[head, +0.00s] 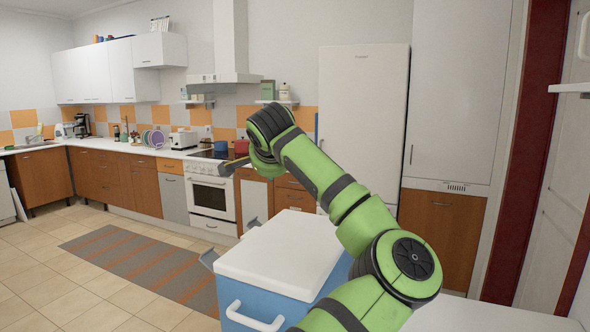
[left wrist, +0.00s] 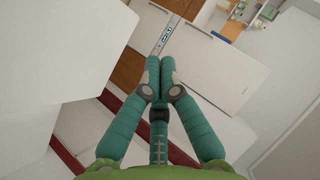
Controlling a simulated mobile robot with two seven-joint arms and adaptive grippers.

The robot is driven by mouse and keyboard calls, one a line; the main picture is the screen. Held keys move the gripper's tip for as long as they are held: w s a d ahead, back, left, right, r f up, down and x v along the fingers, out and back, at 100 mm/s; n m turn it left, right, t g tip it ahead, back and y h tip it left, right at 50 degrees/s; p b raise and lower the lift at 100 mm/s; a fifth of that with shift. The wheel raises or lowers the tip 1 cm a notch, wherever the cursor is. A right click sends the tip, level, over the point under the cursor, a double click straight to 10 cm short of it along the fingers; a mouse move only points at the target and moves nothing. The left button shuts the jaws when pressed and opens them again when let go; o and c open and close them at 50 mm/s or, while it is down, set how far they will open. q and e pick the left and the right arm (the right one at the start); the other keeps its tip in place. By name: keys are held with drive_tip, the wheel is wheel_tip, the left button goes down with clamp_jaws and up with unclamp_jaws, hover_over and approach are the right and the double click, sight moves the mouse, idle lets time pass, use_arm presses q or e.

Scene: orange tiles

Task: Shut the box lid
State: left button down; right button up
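The box (head: 268,309) is blue with a white lid (head: 283,253) and a white front handle. It stands low in the middle of the head view. The lid lies flat over the body there, with no clear gap showing; my green arm covers its right side. That arm, which I take for my right, reaches up over the box, and its gripper (head: 236,166) hangs above the lid's far left, apart from it. Its finger opening is too small to read. My left gripper (left wrist: 160,64) shows in the left wrist view, fingertips together, nothing visible between them.
A tall white cabinet (head: 461,90) and a white fridge (head: 362,110) stand behind the box. A stove (head: 212,195) is to the left. A striped rug (head: 150,263) and open tiled floor lie left of the box. A white surface (head: 480,315) is at lower right.

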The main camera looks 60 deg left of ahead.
use_arm(q)
drive_tip(key=s+a+f+h, duration=0.1)
drive_tip(key=f, duration=0.1)
drive_tip(key=s+a+f+n+b, duration=0.1)
drive_tip(key=a+f, duration=0.1)
drive_tip(key=s+a+f+t+h+b, duration=0.1)
drive_tip(key=f, duration=0.1)
drive_tip(key=shift+a+f+n+h, duration=0.25)
drive_tip(key=shift+n+h, duration=0.05)
drive_tip(key=shift+n, duration=0.1)
wheel_tip(320, 180, down, 8)
drive_tip(key=s+a+h+b, duration=0.1)
drive_tip(key=a+b, duration=0.1)
drive_tip(key=b, duration=0.1)
drive_tip(key=shift+s+a+r+n+t+h, duration=0.2)
drive_tip(key=shift+n+t+h, duration=0.1)
drive_tip(key=shift+n+t, duration=0.1)
drive_tip(key=shift+d, duration=0.1)
drive_tip(key=shift+r, duration=0.1)
